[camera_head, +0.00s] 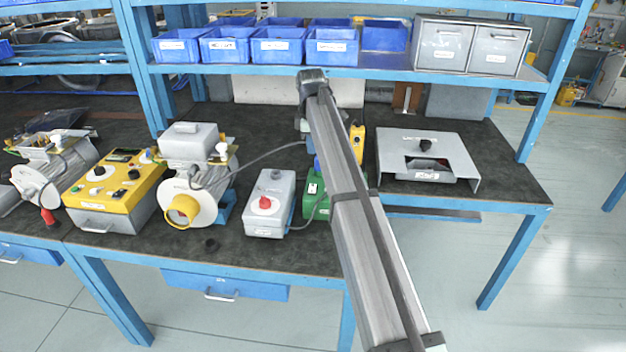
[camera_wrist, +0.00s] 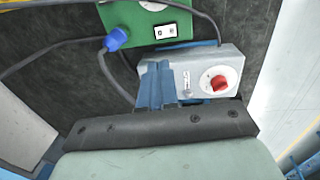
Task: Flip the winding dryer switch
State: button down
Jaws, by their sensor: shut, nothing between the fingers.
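A grey box (camera_head: 269,203) with a red knob (camera_head: 265,202) stands near the bench's front edge. In the wrist view the grey box (camera_wrist: 212,70) and its red knob (camera_wrist: 219,83) lie just right of my gripper. A green box (camera_head: 314,199) stands beside it, partly hidden by my arm; in the wrist view the green box (camera_wrist: 133,19) has a black-and-white rocker-like part (camera_wrist: 165,31) and a blue plug (camera_wrist: 116,39). I cannot read which one is the winding dryer's switch. My gripper (camera_wrist: 157,70) is shut and empty, overlapping the grey box's left end; contact cannot be told.
A grey blower (camera_head: 188,185) with a yellow ring and a yellow control box (camera_head: 113,190) stand to the left. A grey metal stand (camera_head: 455,150) is on the right. Cables (camera_head: 265,158) run across the bench.

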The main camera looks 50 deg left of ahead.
aim_at(313, 186)
jog(key=f, duration=0.4)
jog(key=w+f, duration=0.1)
jog(key=f, duration=0.4)
jog(key=a+f, duration=0.1)
jog(key=f, duration=0.4)
jog(key=shift+w+a, duration=0.1)
jog(key=shift+w, duration=0.05)
jog(key=shift+f, duration=0.2)
dwell(0.5)
jog(key=shift+s+d+r, duration=0.1)
jog(key=shift+s+d, duration=0.45)
jog(key=shift+r, duration=0.15)
notch_tip(313, 186, up, 14)
jog(key=s+d, duration=0.1)
dwell(0.5)
